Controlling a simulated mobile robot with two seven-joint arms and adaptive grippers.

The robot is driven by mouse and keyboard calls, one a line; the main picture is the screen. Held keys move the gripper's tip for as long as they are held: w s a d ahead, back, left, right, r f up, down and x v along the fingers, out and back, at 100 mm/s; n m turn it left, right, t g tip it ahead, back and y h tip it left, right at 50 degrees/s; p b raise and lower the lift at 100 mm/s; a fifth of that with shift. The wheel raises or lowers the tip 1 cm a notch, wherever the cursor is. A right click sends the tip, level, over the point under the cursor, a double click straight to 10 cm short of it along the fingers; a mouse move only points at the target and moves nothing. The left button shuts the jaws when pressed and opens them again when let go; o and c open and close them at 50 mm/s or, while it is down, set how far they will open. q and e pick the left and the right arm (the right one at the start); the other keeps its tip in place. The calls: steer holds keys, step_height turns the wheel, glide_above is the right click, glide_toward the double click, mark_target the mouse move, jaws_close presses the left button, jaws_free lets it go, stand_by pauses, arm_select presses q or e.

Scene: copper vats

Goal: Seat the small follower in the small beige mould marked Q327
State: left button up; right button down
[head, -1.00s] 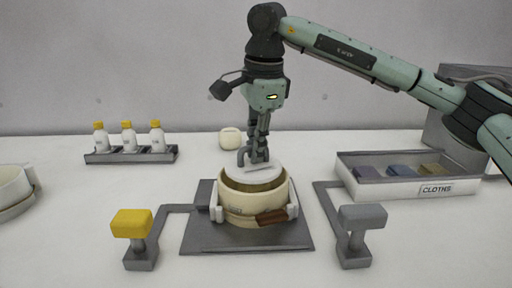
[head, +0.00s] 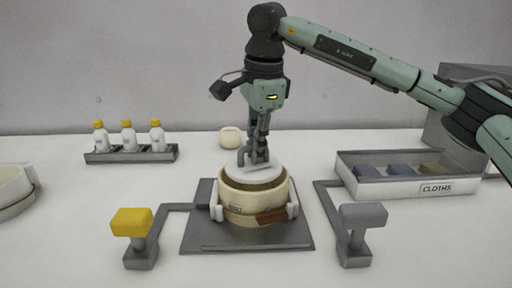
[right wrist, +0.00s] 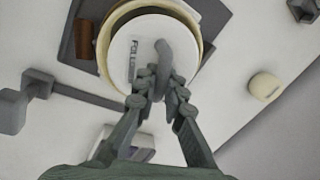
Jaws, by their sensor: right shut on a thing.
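The small beige mould (head: 250,207) stands on a dark plate, a small label on its front too small to read. The follower (head: 255,173) is a white disc with a grey handle. In the head view it is at the mould's mouth and hides the back rim. I cannot tell whether it is inside or just above. My right gripper (head: 258,157) is shut on the follower's handle. In the right wrist view the follower (right wrist: 135,52) shows lettering, with the mould's rim (right wrist: 205,50) curving around part of it. My left gripper is not in view.
The dark plate (head: 200,240) lies between a yellow-topped post (head: 131,223) and a grey-topped post (head: 362,217). A rack of bottles (head: 130,154) stands at back left, a cloths box (head: 405,185) at right. A small cream object (head: 230,138) sits behind the mould. Another white vessel (head: 14,190) is at far left.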

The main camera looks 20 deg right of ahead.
steer(key=shift+f+b, duration=0.85)
steer(key=shift+f, duration=0.45)
stand_by(0.4)
steer(key=c, duration=1.5)
jaws_free()
steer(key=shift+c, duration=0.2)
steer(key=shift+r, duration=0.1)
